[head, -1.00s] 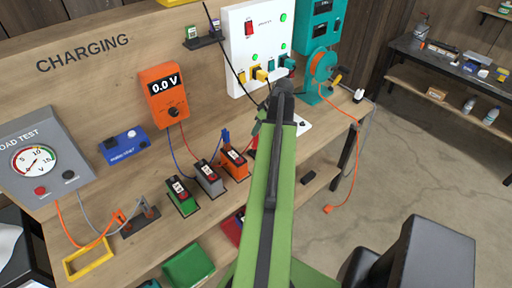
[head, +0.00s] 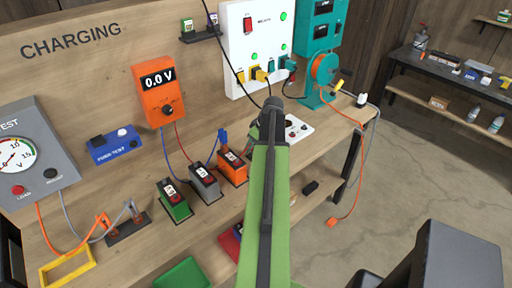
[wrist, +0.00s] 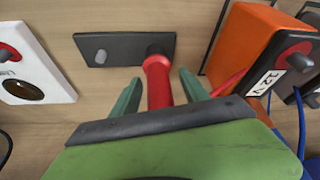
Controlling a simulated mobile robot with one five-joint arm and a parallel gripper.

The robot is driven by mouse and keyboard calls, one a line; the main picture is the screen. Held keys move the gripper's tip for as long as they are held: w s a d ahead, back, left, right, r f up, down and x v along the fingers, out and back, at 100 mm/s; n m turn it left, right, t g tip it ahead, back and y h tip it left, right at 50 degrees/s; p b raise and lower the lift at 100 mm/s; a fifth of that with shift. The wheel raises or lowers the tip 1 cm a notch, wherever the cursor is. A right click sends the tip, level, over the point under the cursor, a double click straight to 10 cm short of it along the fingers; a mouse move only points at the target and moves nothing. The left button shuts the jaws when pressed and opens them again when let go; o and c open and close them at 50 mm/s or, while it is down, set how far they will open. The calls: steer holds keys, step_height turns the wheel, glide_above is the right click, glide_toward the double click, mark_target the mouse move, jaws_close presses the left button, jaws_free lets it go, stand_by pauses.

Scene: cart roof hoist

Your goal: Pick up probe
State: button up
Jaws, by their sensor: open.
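A red probe (wrist: 157,82) shows in the wrist view, its handle pointing toward me. Its far end meets a dark holder plate (wrist: 122,48) that has a grey peg beside it. My gripper (wrist: 160,78) is open, with one green finger on each side of the red handle. A gap shows on both sides, so the fingers do not appear to touch it. In the head view my arm covers most of the gripper and the red probe. A blue probe (head: 222,134) stands on the bench near the orange multimeter (head: 160,92), which reads 0.0 V.
An orange battery (wrist: 246,45) stands close on the right in the wrist view, and a white panel (wrist: 35,70) is on the left. Grey (head: 204,183) and green (head: 173,200) batteries stand on the bench. Red and blue leads hang from the multimeter. A white charger panel (head: 258,45) is behind.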

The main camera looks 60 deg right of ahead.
jaws_close()
steer(key=shift+r, duration=0.1)
stand_by(0.3)
